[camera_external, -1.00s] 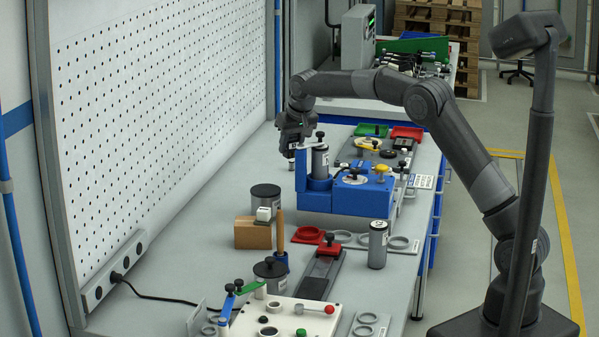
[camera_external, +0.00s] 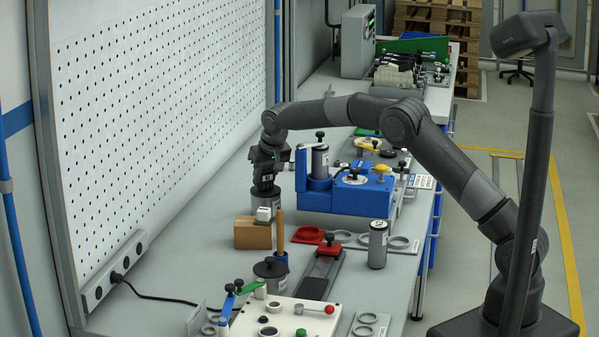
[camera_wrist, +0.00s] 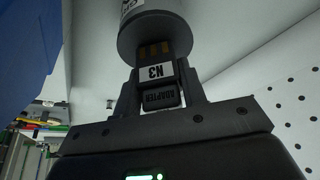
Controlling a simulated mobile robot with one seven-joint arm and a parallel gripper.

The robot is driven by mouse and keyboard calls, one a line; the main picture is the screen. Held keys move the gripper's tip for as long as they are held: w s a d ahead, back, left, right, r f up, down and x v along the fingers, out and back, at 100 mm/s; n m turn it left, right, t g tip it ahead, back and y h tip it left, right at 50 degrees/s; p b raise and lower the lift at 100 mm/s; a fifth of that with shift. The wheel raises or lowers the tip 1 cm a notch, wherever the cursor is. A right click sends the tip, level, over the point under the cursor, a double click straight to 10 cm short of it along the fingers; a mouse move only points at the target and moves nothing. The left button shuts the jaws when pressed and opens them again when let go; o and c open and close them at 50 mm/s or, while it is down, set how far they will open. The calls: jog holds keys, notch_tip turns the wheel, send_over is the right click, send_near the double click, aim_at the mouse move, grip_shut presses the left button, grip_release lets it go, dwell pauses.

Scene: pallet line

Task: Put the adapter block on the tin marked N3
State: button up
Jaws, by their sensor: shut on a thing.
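In the wrist view my gripper (camera_wrist: 160,98) is shut on the adapter block (camera_wrist: 160,97), a small dark block lettered ADAPTER, upside down in this picture. A white label reading N3 and copper-coloured strips show just beyond that lettering. The round grey tin (camera_wrist: 155,32) fills the top of the wrist view, with part of a white label on its side that I cannot read. The block is at the tin's top; I cannot tell whether they touch.
A blue fixture (camera_external: 345,196) stands to the right. The perforated wall panel (camera_external: 165,100) is on the left. Bare bench lies between panel and tin.

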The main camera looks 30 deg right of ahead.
jog(key=shift+f, duration=0.15)
jog(key=o, duration=1)
jog(key=v, duration=1.2)
